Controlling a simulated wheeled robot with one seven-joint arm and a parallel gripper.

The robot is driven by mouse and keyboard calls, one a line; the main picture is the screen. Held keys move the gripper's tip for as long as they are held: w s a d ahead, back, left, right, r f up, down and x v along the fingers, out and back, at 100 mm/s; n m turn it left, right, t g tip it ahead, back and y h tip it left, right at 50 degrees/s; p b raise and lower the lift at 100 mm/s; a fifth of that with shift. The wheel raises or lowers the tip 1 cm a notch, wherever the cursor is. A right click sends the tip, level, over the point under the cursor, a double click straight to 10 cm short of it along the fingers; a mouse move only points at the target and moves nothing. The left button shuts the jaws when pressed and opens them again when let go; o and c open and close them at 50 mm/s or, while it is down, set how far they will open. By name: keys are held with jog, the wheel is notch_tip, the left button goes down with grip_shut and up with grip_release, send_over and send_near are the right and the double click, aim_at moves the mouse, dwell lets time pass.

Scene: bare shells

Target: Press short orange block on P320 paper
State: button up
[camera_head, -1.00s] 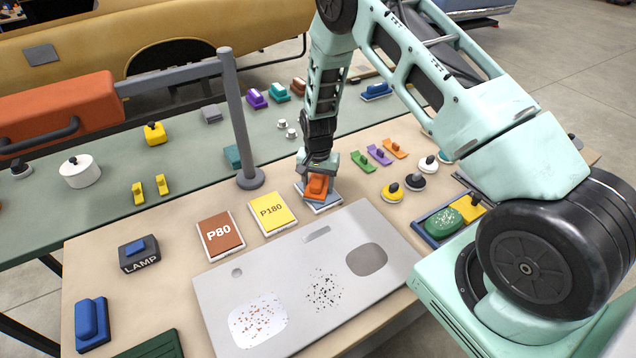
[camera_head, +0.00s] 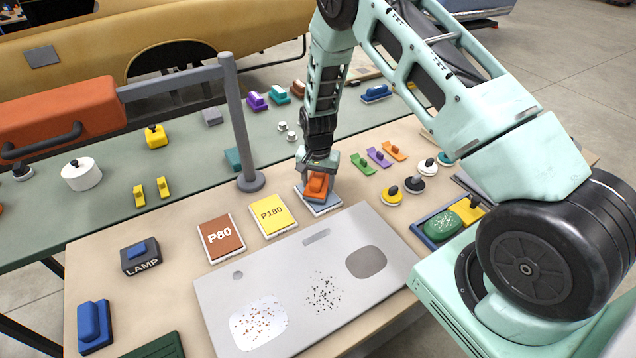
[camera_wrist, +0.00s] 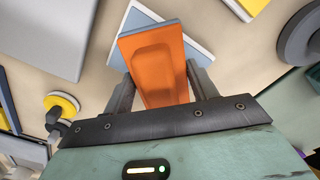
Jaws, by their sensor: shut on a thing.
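The short orange block (camera_head: 317,184) is between the fingers of my gripper (camera_head: 318,174), which is shut on it. In the wrist view the orange block (camera_wrist: 155,62) sits between both fingers of my gripper (camera_wrist: 160,85). Below it lies a blue-grey paper pad (camera_head: 321,207) with a pale edge; this paper also shows behind the block in the wrist view (camera_wrist: 200,55). The block is over this pad and looks to be on it, though contact is hard to tell. The pad's label is hidden, so I cannot read P320.
The P180 paper (camera_head: 272,214) and P80 paper (camera_head: 221,237) lie to the left. A grey panel (camera_head: 300,250) with speckled patches lies in front. A grey post (camera_head: 240,130) stands left of my gripper. Small coloured blocks and round pads (camera_head: 391,196) lie to the right.

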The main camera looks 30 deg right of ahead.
aim_at(318, 175)
jog(key=shift+r+p, duration=1.3)
jog(key=shift+r, duration=1.3)
